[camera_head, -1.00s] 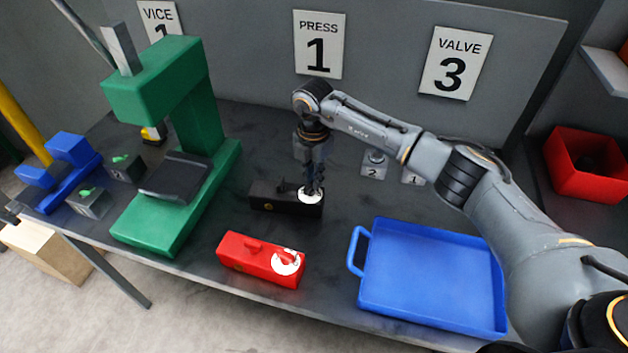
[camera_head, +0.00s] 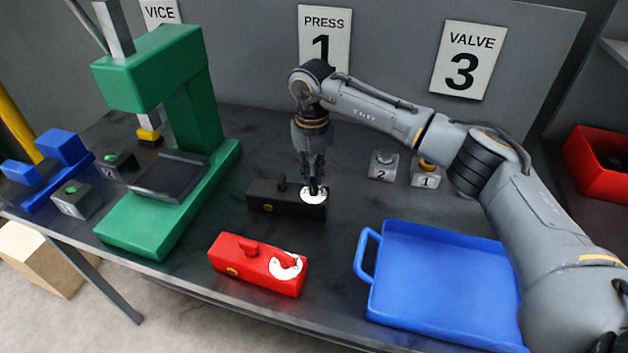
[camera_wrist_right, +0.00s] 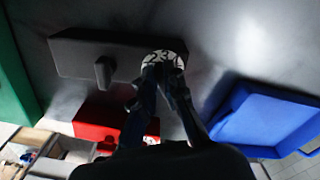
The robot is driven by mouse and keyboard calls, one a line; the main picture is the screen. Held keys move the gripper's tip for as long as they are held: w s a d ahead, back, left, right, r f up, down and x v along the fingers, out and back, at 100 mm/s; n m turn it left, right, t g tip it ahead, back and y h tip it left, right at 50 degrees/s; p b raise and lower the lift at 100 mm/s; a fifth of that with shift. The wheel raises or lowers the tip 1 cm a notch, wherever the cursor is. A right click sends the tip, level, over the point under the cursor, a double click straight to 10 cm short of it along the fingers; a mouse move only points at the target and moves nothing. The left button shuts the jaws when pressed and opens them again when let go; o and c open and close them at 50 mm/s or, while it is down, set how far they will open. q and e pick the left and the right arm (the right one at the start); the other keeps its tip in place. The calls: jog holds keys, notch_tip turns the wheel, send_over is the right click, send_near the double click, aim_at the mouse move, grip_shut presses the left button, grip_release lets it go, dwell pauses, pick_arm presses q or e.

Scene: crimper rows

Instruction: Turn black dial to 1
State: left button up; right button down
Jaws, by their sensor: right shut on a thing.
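The black box (camera_head: 272,205) stands on the dark bench behind the red box. Its black dial sits on a white numbered disc (camera_head: 308,197) at the box's right end. My right gripper (camera_head: 314,188) points down over this disc, shut on the dial's knob, which its fingers mostly hide. In the right wrist view the fingers (camera_wrist_right: 163,80) meet at the white disc (camera_wrist_right: 167,54), where parts of numbers show. Which number the dial points to cannot be told. The black box (camera_wrist_right: 85,57) also shows a small lever there. My left gripper is not in view.
A red box (camera_head: 250,264) with its own white dial is in front. A blue tray (camera_head: 450,335) lies at right, a green press (camera_head: 225,165) at left. Two numbered grey button blocks (camera_head: 383,166) stand behind the tray. A red bin (camera_head: 597,165) is far right.

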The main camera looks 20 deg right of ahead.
jog(key=n+b, duration=0.1)
jog(key=n, duration=0.1)
jog(key=n+b, duration=0.2)
jog(key=n, duration=0.1)
jog(key=shift+a+f+n, duration=0.1)
jog(key=shift+a+n, duration=0.2)
jog(key=shift+a, duration=0.05)
jog(key=n, duration=0.1)
jog(key=n+b, duration=0.1)
jog(key=n, duration=0.1)
jog(key=n+b, duration=0.1)
jog(key=n, duration=0.1)
jog(key=shift+s+a, duration=0.25)
jog(key=shift+n, duration=0.3)
jog(key=c, duration=1.4)
grip_release()
jog(key=shift+r, duration=0.2)
notch_tip(320, 180, up, 12)
